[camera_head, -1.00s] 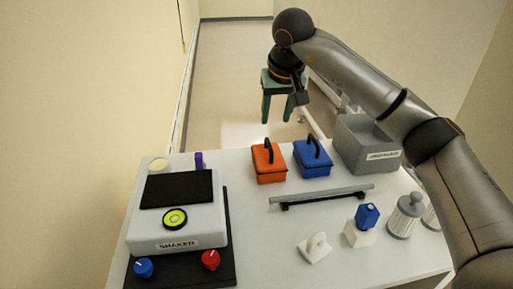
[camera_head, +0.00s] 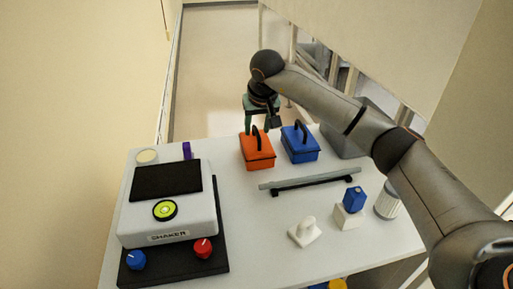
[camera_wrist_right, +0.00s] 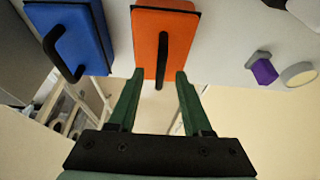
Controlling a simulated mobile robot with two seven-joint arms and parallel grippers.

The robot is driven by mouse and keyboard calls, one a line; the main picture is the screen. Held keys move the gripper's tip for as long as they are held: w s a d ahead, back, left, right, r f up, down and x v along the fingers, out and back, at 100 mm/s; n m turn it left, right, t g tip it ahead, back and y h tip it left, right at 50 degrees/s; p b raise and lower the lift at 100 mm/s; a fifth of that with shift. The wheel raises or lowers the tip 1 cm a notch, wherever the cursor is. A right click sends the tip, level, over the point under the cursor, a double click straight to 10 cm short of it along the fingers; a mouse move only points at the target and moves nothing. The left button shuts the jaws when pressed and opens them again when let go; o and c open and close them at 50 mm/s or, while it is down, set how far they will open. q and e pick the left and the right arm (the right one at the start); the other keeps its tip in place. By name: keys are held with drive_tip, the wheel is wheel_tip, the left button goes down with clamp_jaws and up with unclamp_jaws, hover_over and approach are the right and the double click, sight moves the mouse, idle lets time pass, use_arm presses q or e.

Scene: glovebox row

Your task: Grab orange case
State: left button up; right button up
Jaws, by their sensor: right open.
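The orange case (camera_head: 257,154), with a black arched handle, stands on the white table near its far edge. My right gripper (camera_head: 261,127) has green fingers and is open, just beyond and above the orange case in the head view. In the right wrist view, the orange case (camera_wrist_right: 165,22) lies ahead of the open fingers (camera_wrist_right: 159,74), and its black handle (camera_wrist_right: 162,60) points between the fingertips. I cannot tell whether the fingers touch it. My left gripper is not in view.
A blue case (camera_head: 301,147) stands close to the right of the orange one. A grey bar (camera_head: 310,180) lies nearer, and a grey box (camera_head: 343,143) is partly hidden by my right arm. The shaker (camera_head: 165,220) fills the table's left side. A purple item (camera_head: 187,150) stands beyond it.

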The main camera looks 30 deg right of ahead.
drive_tip(key=shift+w+f, duration=0.25)
drive_tip(key=shift+f, duration=0.3)
clamp_jaws()
drive_tip(key=shift+d+r, duration=0.1)
drive_tip(key=shift+r, duration=0.05)
idle(0.9)
